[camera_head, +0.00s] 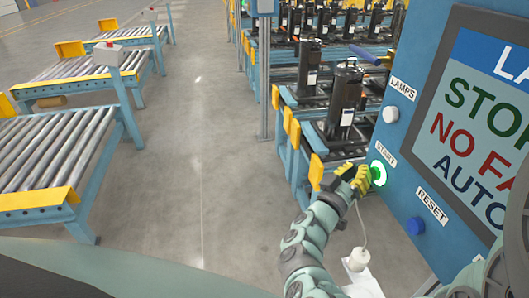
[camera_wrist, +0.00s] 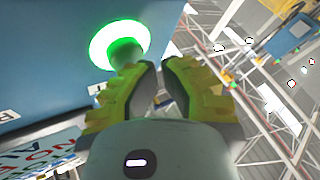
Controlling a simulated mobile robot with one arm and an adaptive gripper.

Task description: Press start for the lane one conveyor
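The START button (camera_head: 378,173) is a round, green-lit button on the blue control panel (camera_head: 399,146), under a START label. In the wrist view the green button (camera_wrist: 127,50) glows inside a bright white-green ring, up and left of my fingertips. My gripper (camera_head: 362,178) has yellow-green fingers and is right beside the button in the head view. In the wrist view my gripper (camera_wrist: 158,66) has its fingertips almost together with nothing held between them. One fingertip overlaps the button's lower right edge there; I cannot tell whether they touch.
A white LAMPS button (camera_head: 390,114) is above and a blue RESET button (camera_head: 415,225) below. A screen (camera_head: 480,130) shows partly cut-off words, including AUTO. Dark compressors (camera_head: 345,95) stand left of the panel. Roller conveyors (camera_head: 50,145) are at left, with clear floor (camera_head: 200,190) between.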

